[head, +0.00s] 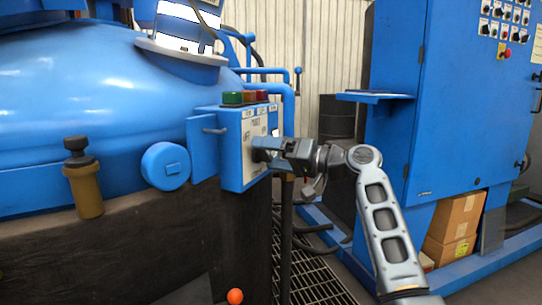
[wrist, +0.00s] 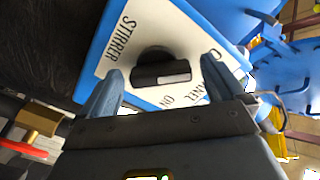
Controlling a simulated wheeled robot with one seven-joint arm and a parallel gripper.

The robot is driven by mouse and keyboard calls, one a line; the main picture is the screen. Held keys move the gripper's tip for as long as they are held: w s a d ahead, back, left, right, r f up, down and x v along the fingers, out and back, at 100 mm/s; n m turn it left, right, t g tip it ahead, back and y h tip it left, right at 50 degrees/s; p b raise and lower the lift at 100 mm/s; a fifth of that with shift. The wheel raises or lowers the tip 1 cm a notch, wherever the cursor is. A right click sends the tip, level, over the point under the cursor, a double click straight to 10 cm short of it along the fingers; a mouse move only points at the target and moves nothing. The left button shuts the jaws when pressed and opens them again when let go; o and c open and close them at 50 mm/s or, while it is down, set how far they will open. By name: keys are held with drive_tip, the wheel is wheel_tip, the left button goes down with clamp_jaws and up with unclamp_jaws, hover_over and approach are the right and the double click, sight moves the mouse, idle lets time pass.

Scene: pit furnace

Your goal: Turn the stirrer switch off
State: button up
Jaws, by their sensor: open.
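The stirrer switch (wrist: 160,69) is a black rotary knob on a white plate marked "STIRRER" in the wrist view. An "ON" mark shows on the plate near my right finger, along with other partly covered lettering. The plate is on the front of a blue and white control box (head: 231,165) in the head view. My gripper (wrist: 163,66) is open, with one finger on each side of the knob; I cannot tell whether either touches it. In the head view my gripper (head: 264,153) is at the box face and hides the switch.
The big blue furnace lid (head: 85,85) is on the left. A tall blue cabinet (head: 445,100) with a small shelf (head: 375,97) stands at right. Cardboard boxes (head: 455,215) sit low there, and floor grating (head: 315,283) lies below.

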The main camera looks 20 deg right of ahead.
drive_tip(key=p+v, duration=0.1)
drive_tip(key=v, duration=0.6)
drive_tip(key=shift+s+d+p, duration=0.25)
drive_tip(key=shift+d+p, duration=0.05)
drive_tip(key=shift+f, duration=0.1)
